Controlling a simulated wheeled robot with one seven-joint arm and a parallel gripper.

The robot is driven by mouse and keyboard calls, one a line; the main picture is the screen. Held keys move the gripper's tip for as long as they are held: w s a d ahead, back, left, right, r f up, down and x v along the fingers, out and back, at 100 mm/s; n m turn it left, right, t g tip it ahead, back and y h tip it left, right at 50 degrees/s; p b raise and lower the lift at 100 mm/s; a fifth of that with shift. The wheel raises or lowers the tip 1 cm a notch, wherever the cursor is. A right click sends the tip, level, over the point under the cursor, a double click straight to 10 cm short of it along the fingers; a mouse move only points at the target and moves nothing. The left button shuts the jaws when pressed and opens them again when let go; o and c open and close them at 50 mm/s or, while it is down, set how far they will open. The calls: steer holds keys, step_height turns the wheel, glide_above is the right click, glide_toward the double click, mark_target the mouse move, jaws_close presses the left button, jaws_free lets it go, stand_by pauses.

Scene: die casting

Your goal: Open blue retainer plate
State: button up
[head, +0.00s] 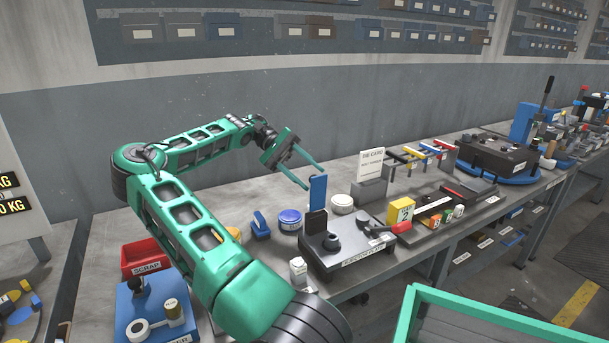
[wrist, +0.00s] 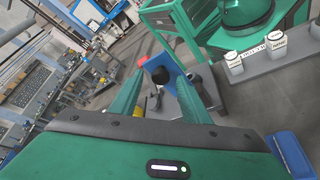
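The blue retainer plate (head: 317,193) stands upright at the back of a grey fixture labelled like "ejector pins" (head: 345,255). A dark upright block (head: 316,223) stands in front of its lower part. In the wrist view the blue plate (wrist: 174,58) shows beyond the fingertips, with a dark part before it. My gripper (head: 315,177) is open, with its two green fingers apart near the plate's top edge. The wrist view also shows the open gripper (wrist: 159,78) with nothing clearly held. I cannot tell whether a finger touches the plate.
A blue tin (head: 289,219), a white round tin (head: 342,204) and a small blue object (head: 261,225) stand near the fixture. A card holder (head: 370,189) is behind. A red-handled tool (head: 390,229) lies at the fixture's right. A red scrap bin (head: 144,257) is left.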

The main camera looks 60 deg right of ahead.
steer(key=shift+w, duration=0.1)
steer(key=v, duration=0.7)
steer(key=shift+w, duration=0.25)
steer(key=x, duration=0.7)
steer(key=shift+s, duration=0.25)
stand_by(0.5)
